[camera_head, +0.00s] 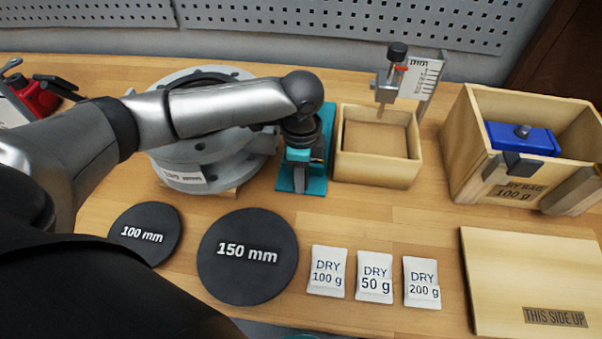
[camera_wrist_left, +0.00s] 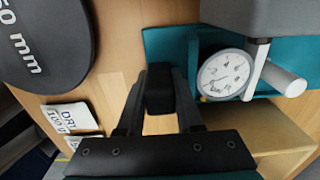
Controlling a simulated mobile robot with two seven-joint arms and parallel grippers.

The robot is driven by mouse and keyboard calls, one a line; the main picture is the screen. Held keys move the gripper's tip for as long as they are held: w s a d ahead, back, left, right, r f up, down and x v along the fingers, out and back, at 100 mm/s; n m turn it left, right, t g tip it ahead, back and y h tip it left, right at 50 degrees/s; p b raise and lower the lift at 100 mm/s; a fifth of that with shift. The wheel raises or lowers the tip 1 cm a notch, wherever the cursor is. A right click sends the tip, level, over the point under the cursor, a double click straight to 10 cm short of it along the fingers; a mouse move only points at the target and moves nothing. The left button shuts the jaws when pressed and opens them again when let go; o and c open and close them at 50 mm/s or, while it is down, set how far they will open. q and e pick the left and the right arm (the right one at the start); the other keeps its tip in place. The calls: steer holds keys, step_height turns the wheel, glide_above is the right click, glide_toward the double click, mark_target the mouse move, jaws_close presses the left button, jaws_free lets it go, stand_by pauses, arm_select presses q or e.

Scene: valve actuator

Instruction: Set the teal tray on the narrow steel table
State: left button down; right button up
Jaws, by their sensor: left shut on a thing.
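The teal tray (camera_head: 318,184) lies on the wooden workbench between the round grey flange and a small wooden box; my left gripper hides much of it. In the left wrist view the tray (camera_wrist_left: 170,42) carries a round white dial gauge (camera_wrist_left: 223,75) with a grey stem. My left gripper (camera_head: 299,182) points down at the tray's near part. In the wrist view its fingers (camera_wrist_left: 160,85) are shut on a black block at the tray's edge, which looks like its handle. I cannot make out the narrow steel table. My right gripper is not in view.
The grey flange (camera_head: 185,150) stands close left, the wooden box (camera_head: 378,174) close right with a height gauge (camera_head: 398,75) behind it. Black discs (camera_head: 247,275) and several DRY bags (camera_head: 375,277) lie in front. A crate (camera_head: 480,130) and wooden lid (camera_head: 530,270) are at right.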

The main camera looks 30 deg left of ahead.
arm_select(q)
steer(key=c, duration=0.6)
jaws_free()
steer(key=shift+o, duration=0.2)
